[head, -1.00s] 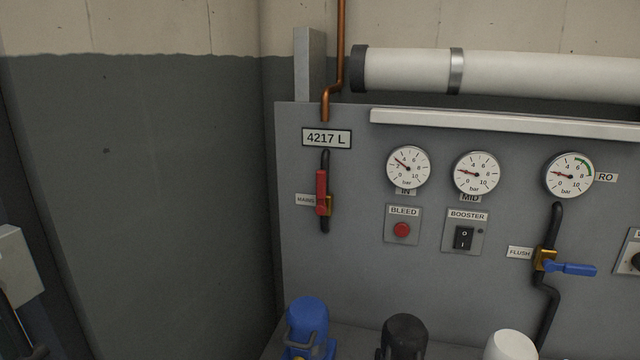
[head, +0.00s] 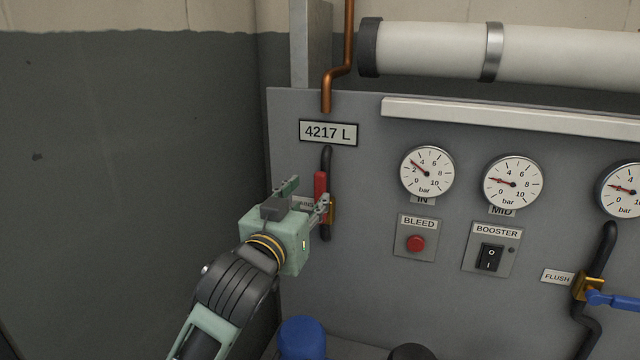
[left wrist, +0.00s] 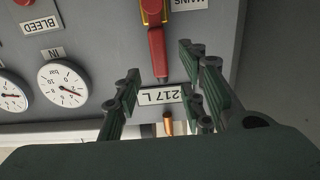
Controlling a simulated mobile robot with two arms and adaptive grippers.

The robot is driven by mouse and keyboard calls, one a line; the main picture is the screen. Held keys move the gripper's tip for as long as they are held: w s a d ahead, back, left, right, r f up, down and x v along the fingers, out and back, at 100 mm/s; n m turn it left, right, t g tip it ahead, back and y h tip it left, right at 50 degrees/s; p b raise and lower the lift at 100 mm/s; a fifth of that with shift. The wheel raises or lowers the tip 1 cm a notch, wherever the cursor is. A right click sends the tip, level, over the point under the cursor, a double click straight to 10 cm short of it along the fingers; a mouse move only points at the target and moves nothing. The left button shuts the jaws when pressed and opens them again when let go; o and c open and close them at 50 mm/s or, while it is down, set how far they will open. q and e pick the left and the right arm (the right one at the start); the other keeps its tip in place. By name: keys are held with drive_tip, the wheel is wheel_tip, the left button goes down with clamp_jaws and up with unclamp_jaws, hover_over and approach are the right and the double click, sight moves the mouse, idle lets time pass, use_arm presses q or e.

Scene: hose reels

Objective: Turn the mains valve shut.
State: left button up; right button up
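The mains valve has a red lever (head: 320,186) on a brass body (head: 330,210), set in a dark vertical pipe at the panel's left. The lever points straight up, in line with the pipe. In the left wrist view the lever (left wrist: 157,52) appears upside down, its tip between the lines of the fingers. My left gripper (head: 308,193) is open at the lever, its fingers to either side and partly covering the valve and the MAINS label. The fingers (left wrist: 162,68) show a gap around the lever; I cannot tell whether either touches it. My right gripper is out of view.
Right of the valve are gauges (head: 427,173), a red BLEED button (head: 416,243) and a BOOSTER switch (head: 490,257). A blue FLUSH lever (head: 612,300) is farther right. A copper pipe (head: 328,92) runs above. A blue housing (head: 302,338) stands below. Space to the left is clear.

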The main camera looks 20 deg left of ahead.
sight(319, 188)
use_arm(q)
drive_tip(key=shift+w+r, duration=0.2)
drive_tip(key=shift+w, duration=0.45)
drive_tip(key=w, duration=0.1)
drive_tip(key=w+p, duration=0.1)
drive_tip(key=w, duration=0.1)
drive_tip(key=shift+d+f, duration=0.1)
drive_tip(key=shift+f, duration=0.1)
drive_tip(key=shift+w+f, duration=0.1)
drive_tip(key=shift+w, duration=0.95)
drive_tip(key=c, duration=0.7)
clamp_jaws()
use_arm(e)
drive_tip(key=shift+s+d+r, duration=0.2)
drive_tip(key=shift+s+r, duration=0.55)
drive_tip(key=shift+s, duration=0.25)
